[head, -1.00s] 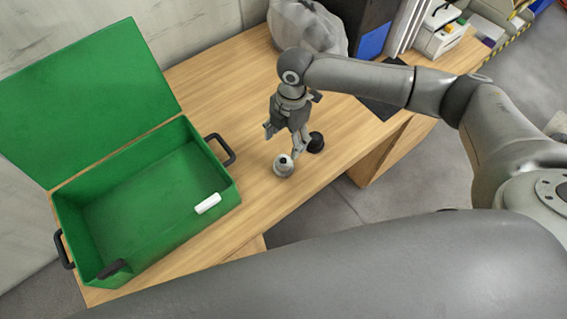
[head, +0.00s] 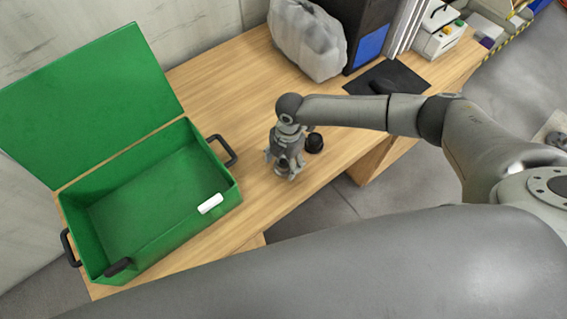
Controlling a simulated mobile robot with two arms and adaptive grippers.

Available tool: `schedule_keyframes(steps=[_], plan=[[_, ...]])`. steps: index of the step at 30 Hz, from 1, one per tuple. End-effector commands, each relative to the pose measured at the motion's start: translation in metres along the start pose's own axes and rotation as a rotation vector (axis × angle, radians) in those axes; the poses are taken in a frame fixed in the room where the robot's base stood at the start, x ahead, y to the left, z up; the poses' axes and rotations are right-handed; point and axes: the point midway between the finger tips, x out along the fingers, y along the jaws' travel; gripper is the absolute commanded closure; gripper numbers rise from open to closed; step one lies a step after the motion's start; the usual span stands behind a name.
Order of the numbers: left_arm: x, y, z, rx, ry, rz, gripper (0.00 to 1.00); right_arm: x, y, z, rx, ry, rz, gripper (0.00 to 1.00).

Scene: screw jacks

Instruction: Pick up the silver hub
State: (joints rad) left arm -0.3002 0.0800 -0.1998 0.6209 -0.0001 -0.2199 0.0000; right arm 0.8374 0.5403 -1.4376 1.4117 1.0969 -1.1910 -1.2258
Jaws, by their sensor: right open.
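The silver hub (head: 283,166) stands on the wooden table, right of the green box. It is largely hidden by my right gripper (head: 284,171). My right gripper points down over the hub, with its open fingers on either side of it. I cannot tell whether the fingers touch it. My left gripper is not in view.
A black round part (head: 314,143) stands close to the right of the gripper. The open green box (head: 150,200) with a white piece (head: 210,203) and dark handles is at left. A plastic bag (head: 307,40) and a dark mat (head: 387,77) lie farther back. The table's front edge is close.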

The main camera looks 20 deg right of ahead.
Motion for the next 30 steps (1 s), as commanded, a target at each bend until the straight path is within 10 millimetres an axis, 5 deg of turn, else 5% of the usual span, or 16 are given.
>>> schedule_keyframes(steps=[2,17,30], plan=[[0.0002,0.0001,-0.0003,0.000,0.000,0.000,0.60,-0.0001,0.0000,0.0000,0.000,0.000,0.000,0.34],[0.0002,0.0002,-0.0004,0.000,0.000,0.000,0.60,-0.0002,-0.0001,0.0000,0.000,0.000,0.000,0.98],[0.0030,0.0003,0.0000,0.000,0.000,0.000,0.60,-0.0058,0.0013,-0.0010,0.000,0.001,0.003,1.00]])
